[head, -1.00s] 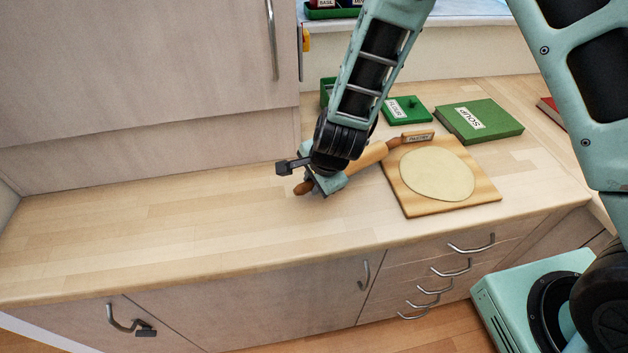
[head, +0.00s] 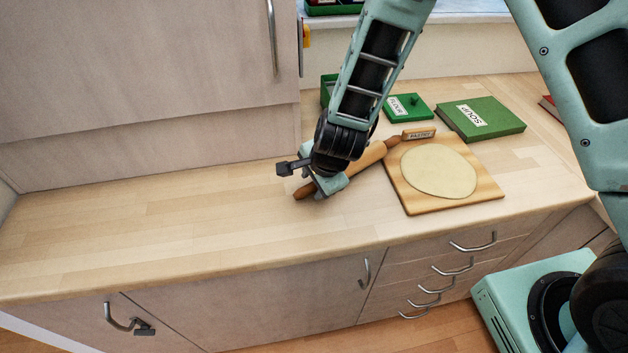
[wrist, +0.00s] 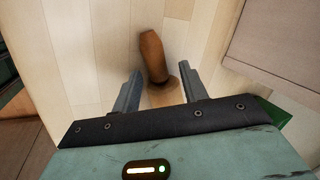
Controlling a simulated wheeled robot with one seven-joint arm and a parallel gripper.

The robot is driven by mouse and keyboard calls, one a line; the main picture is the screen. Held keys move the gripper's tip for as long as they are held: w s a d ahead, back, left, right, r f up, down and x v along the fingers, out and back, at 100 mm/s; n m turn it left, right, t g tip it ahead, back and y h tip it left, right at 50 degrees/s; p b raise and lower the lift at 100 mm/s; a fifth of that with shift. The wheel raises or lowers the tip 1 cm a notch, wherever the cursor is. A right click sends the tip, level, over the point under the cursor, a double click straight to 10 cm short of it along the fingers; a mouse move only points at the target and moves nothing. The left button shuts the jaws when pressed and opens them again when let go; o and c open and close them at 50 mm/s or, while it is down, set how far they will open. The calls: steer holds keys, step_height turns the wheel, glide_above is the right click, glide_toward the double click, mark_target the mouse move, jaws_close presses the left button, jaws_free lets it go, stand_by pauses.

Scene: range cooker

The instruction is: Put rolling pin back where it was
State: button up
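The wooden rolling pin (head: 366,159) lies slantwise just left of the pastry board (head: 410,205), with its far handle close to the board's back corner. My gripper (head: 325,184) is at the pin's near end, low over the worktop. In the wrist view, my gripper's fingers (wrist: 160,92) stand on both sides of the pin's body, and the brown handle (wrist: 151,55) sticks out beyond them. The fingers are very near the pin; whether they press on it I cannot tell. My gripper hides part of the pin. A flat round of pastry (head: 438,171) lies on the board.
A small pastry label (head: 419,134) stands behind the board. A green flour lid (head: 408,106) and a green soup box lid (head: 480,118) lie farther back. The worktop to the left (head: 160,220) is clear. A cupboard (head: 140,70) rises at the back left.

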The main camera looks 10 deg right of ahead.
steer(key=shift+r, duration=0.1)
steer(key=shift+r+p, duration=0.35)
steer(key=s+a+r+n+g+y+p, duration=0.15)
steer(key=s+r, duration=0.25)
steer(key=r, duration=0.4)
steer(key=s+d+r+n+t+p, duration=0.1)
steer(key=s+r+n, duration=0.25)
steer(key=r, duration=0.35)
steer(key=s+d+r+n+g+h, duration=0.1)
steer(key=s+d+r+n+g, duration=0.1)
steer(key=s+n, duration=0.6)
steer(key=s+d+r+n+g+h, duration=0.1)
steer(key=s+d+r+n, duration=0.2)
steer(key=s+r+n, duration=0.2)
steer(key=s+n, duration=0.3)
steer(key=s, duration=0.1)
steer(key=shift+r+g, duration=0.3)
steer(key=shift+g, duration=0.05)
steer(key=shift+h, duration=0.25)
